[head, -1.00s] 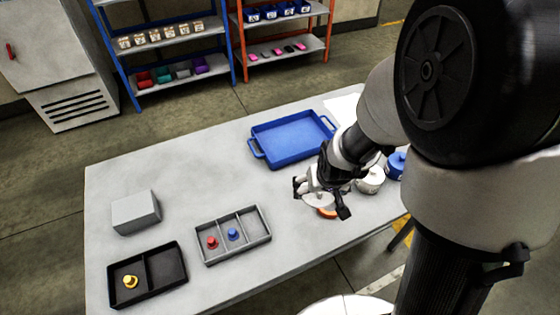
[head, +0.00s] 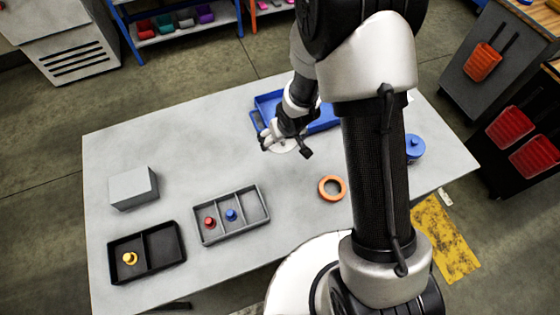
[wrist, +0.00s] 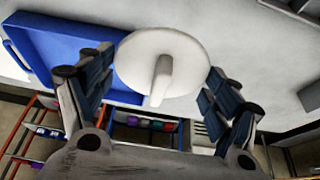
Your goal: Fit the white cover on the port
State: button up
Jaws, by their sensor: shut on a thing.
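The white cover (wrist: 185,60) is a round disc with a bar-like handle, facing the wrist camera between the fingers. My gripper (wrist: 161,82) is shut on it. In the head view, the cover (head: 283,146) shows as a pale disc under my gripper (head: 285,140), over the table in front of the blue tray. It looks held above the table, but the height is hard to judge. I cannot pick out a port with certainty. An orange ring (head: 331,189) lies flat on the table, to the right and nearer, apart from my gripper.
The blue tray (head: 265,101) stands behind my gripper, partly hidden by my arm. A blue lidded pot (head: 414,151) is at right. A grey divided tray (head: 253,204), a black tray (head: 154,269) and a grey block (head: 132,187) stand at left. The table's middle left is clear.

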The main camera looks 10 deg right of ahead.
aim_at(279, 160)
notch_tip(279, 160, down, 13)
jog(key=b, duration=0.3)
jog(key=shift+f+b, duration=0.1)
jog(key=shift+b, duration=0.3)
jog(key=shift+f, duration=0.15)
jog(key=o, duration=1)
